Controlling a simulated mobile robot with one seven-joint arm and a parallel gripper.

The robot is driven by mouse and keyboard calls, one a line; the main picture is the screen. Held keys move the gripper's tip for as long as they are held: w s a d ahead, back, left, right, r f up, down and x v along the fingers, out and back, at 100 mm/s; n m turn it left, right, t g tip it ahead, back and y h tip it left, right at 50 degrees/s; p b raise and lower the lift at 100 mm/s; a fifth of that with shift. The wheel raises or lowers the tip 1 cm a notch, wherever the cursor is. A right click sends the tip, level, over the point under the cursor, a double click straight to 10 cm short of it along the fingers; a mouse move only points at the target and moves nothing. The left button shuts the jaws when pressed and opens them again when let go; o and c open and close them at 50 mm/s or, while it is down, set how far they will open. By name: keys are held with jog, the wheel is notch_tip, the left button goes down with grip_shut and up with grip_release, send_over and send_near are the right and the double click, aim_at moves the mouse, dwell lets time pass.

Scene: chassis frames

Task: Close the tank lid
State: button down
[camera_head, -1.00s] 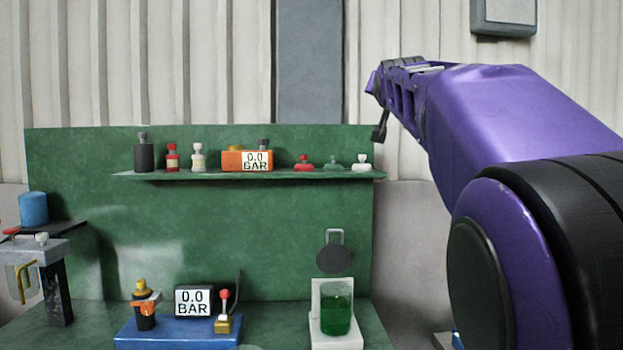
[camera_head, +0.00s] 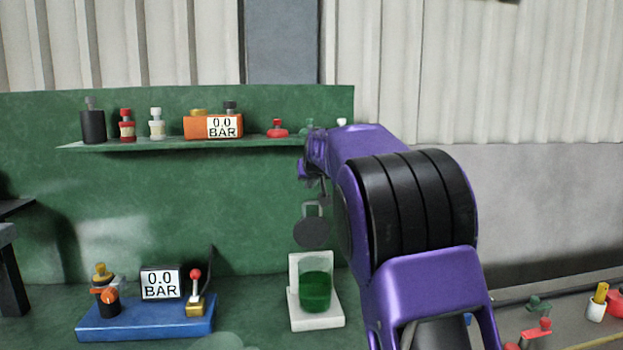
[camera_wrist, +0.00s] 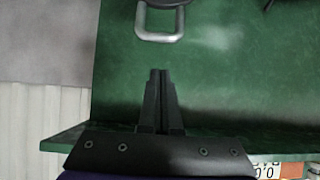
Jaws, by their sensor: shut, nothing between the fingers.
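The tank (camera_head: 316,288) is a clear vessel of green liquid on a white stand (camera_head: 318,322) on the green bench. Its dark round lid (camera_head: 312,233) stands raised and upright above it, with a grey loop handle (camera_head: 313,207) on top. In the wrist view the handle (camera_wrist: 160,24) is at the top centre, with a dark edge of the lid (camera_wrist: 165,3) behind it. My gripper (camera_wrist: 160,72) is shut and empty, pointing at the handle with a gap between. In the head view my gripper (camera_head: 324,188) is small and partly hidden by my arm, just above the handle.
A green shelf (camera_head: 160,146) with bottles and an orange gauge box (camera_head: 198,127) runs above the tank. A blue base (camera_head: 150,322) with a gauge and a red-knobbed lever (camera_head: 195,290) sits left of it. Small parts (camera_head: 597,303) lie at the lower right.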

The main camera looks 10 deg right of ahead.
aim_at(310, 202)
jog(key=x, duration=0.3)
jog(key=shift+w+f, duration=0.3)
jog(key=shift+s+f+b, duration=0.25)
jog(key=shift+s, duration=0.7)
jog(key=shift+s+f+b, duration=0.2)
jog(key=shift+s+f, duration=0.05)
jog(key=shift+s, duration=0.65)
jog(key=shift+f, duration=0.1)
